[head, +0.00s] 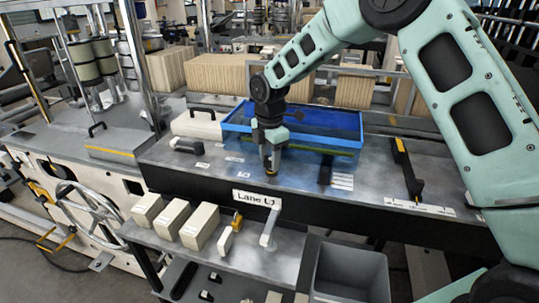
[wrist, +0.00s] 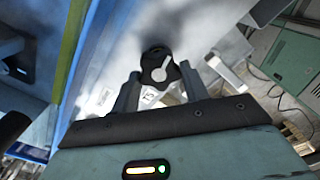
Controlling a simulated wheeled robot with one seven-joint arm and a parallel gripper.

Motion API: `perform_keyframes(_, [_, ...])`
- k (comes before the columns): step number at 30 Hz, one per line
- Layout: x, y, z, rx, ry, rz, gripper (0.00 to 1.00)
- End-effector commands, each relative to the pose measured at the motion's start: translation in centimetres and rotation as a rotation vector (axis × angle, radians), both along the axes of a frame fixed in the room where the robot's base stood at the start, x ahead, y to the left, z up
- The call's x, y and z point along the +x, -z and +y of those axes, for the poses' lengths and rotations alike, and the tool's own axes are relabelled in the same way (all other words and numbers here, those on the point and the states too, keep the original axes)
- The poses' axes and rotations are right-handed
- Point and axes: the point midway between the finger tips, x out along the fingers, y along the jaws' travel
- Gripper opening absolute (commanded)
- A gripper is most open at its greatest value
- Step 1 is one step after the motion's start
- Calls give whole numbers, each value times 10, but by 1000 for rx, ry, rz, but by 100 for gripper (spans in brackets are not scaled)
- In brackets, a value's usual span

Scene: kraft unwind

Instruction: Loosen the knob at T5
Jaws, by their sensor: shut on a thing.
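The knob at T5 (wrist: 160,66) is dark with a pale pointer bar. In the wrist view it sits between the two fingers of my gripper (wrist: 160,78), which is shut on it. A small white label (wrist: 150,97) with a short mark, seemingly T5, lies just in front of it. In the head view my gripper (head: 271,162) points straight down at the grey metal deck (head: 225,178), near its front edge. The knob is mostly hidden by the fingers there.
A blue transparent tray (head: 320,125) stands close behind my gripper. A "Lane" sign (head: 256,199) is on the deck's front edge. Pale blocks (head: 200,226) and a grey bin (head: 350,270) are on the lower level. A black-and-yellow bar (head: 402,160) lies to the right.

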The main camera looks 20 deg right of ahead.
Motion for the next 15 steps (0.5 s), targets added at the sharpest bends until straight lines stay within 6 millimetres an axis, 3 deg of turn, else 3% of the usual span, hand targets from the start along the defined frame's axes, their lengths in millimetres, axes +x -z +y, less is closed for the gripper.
perform_keyframes(15, [-5, 6, -1, -1, -202, 13, 22])
